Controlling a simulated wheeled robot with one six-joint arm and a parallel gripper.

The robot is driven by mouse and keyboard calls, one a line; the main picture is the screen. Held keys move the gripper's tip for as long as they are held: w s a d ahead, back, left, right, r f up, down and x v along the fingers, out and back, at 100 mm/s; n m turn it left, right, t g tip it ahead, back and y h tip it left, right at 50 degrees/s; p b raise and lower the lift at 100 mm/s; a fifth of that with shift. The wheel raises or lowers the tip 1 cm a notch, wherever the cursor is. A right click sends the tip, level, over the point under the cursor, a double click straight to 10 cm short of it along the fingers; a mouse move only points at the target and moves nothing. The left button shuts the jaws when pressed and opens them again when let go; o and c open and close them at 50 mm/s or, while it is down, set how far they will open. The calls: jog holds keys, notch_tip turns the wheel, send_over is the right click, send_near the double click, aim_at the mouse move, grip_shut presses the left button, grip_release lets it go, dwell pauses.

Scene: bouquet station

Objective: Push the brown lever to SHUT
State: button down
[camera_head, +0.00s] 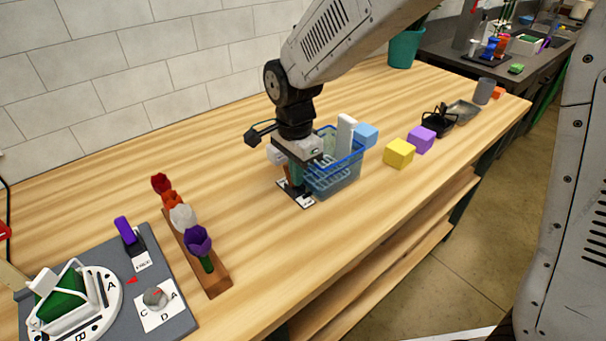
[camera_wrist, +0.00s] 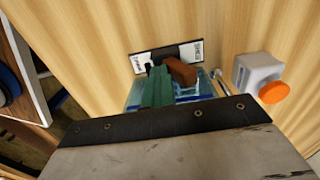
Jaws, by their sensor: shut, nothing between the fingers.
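The brown lever (camera_wrist: 180,70) stands on a dark plate (camera_wrist: 168,56) with white label ends in the wrist view. The label at the right end appears to read SHUT; the left one is too small to read surely. My gripper (camera_wrist: 157,75) has its green fingers together and empty, just left of the lever in that view. Whether they touch it I cannot tell. In the head view my gripper (camera_head: 296,174) is low over the plate (camera_head: 303,201), and the lever (camera_head: 286,171) is mostly hidden behind the fingers.
A blue basket (camera_head: 338,181) stands close right of my gripper. A grey-white block (camera_wrist: 255,68) with an orange cap (camera_wrist: 274,92) is near the plate. A flower rack (camera_head: 218,283) is at the left. Yellow (camera_head: 399,154) and purple (camera_head: 421,139) blocks lie right. Front-centre wood is clear.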

jog(key=shift+w+a+r, duration=0.25)
jog(key=shift+w+r, duration=0.15)
jog(key=shift+r, duration=0.05)
jog(key=shift+s+r, duration=0.1)
jog(key=shift+r, duration=0.05)
jog(key=shift+s+d+r, duration=0.1)
jog(key=shift+d+r, duration=0.05)
jog(key=shift+r, duration=2.75)
jog(key=s+d+r+n, duration=0.2)
jog(key=s+d+n, duration=0.1)
jog(key=s+d, duration=0.4)
jog(key=s+d+r+n+t, duration=0.1)
jog(key=s+d+n, duration=0.3)
jog(key=s+d, duration=0.4)
jog(key=s+d+r+n, duration=0.3)
jog(key=s+d+n, duration=0.1)
jog(key=s+d, duration=0.4)
jog(key=shift+s+d+t, duration=0.2)
jog(key=shift+d+t, duration=0.1)
